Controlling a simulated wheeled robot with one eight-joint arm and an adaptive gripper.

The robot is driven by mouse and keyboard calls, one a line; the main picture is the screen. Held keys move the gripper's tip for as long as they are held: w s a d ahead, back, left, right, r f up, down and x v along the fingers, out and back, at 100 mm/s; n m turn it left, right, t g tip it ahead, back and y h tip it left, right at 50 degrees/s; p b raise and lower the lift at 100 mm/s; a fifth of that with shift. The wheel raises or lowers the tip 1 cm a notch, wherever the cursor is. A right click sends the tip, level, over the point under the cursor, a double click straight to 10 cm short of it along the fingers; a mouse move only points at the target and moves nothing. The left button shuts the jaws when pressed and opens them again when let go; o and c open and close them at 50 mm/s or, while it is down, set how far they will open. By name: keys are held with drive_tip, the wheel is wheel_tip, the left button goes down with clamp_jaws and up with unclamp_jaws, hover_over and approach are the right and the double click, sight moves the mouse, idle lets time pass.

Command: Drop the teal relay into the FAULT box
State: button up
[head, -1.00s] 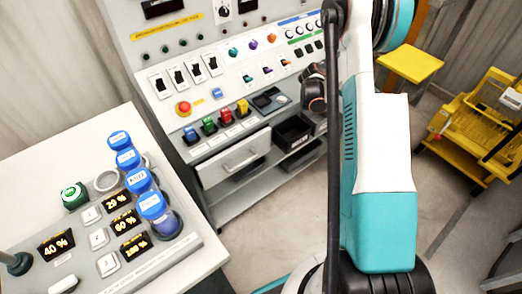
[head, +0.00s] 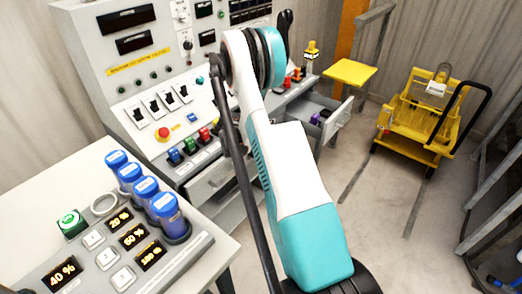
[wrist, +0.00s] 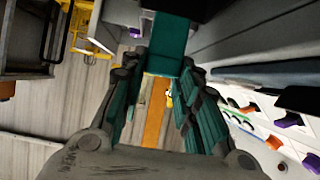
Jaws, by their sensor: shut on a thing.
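In the wrist view my gripper (wrist: 166,66) has its two fingers drawn in on a teal block, which I take to be the teal relay (wrist: 168,42). The block sits between the fingertips, clear of the floor seen beyond. In the head view my gripper and the relay are hidden behind my white and teal arm. I cannot make out a box marked FAULT in either current view.
A grey control console (head: 105,75) stands behind my arm. An open drawer (head: 338,118) holds something purple. A yellow stool (head: 349,72) and yellow cart (head: 415,120) stand farther right. A white bench (head: 60,165) with blue-capped jars (head: 145,187) is at left.

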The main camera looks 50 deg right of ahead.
drive_tip(key=shift+f+b, duration=1)
drive_tip(key=shift+f, duration=1.4)
drive_tip(key=o, duration=1.2)
drive_tip(key=v, duration=1.2)
